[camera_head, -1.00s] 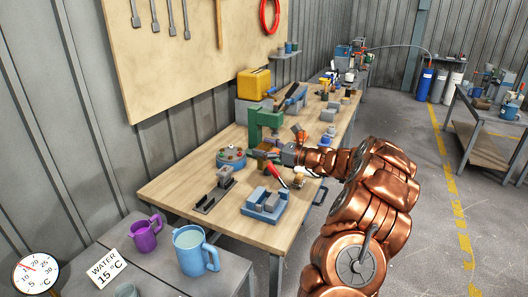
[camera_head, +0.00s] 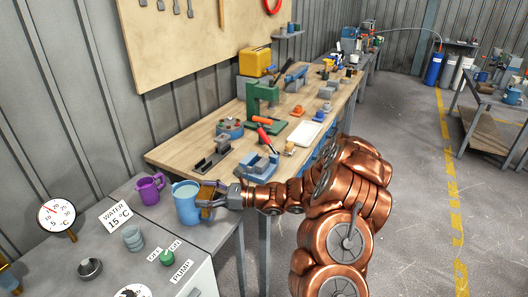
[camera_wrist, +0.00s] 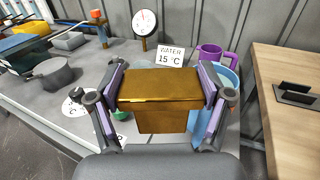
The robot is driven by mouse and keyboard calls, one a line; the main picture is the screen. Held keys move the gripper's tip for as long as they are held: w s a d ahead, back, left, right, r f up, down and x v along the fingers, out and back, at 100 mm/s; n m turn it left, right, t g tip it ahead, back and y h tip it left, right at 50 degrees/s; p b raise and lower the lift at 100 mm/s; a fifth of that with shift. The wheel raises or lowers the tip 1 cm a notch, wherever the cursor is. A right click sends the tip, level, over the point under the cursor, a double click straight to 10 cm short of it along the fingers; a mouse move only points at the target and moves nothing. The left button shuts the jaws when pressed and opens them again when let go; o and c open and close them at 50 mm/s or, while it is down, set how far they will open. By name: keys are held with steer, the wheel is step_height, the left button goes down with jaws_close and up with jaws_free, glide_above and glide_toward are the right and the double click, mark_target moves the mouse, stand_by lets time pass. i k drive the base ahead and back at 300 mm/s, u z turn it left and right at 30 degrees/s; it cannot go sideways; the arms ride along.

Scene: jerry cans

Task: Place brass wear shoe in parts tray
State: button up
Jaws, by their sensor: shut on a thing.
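The brass wear shoe is a gold-brown block (camera_wrist: 160,90) that fills the middle of the wrist view. My gripper (camera_wrist: 161,82) is shut on it, with one purple-padded finger on each side. In the head view my gripper (camera_head: 208,199) points left and holds the brass block (camera_head: 207,190) beside the light blue jug (camera_head: 186,203). I cannot tell whether block and jug touch.
A purple mug (camera_head: 150,190), a water sign (camera_head: 116,216) and a dial thermometer (camera_head: 57,217) stand on the grey counter. The wooden bench (camera_head: 180,157) holds a blue fixture (camera_head: 257,166), a green press (camera_head: 262,100) and a red-handled tool (camera_head: 265,138).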

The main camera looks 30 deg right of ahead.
mark_target(305, 134)
steer(key=k, duration=1.2)
steer(key=z, duration=0.8)
steer(key=i, duration=1.05)
steer(key=u, duration=0.35)
steer(key=i, duration=1.45)
steer(key=u, duration=0.1)
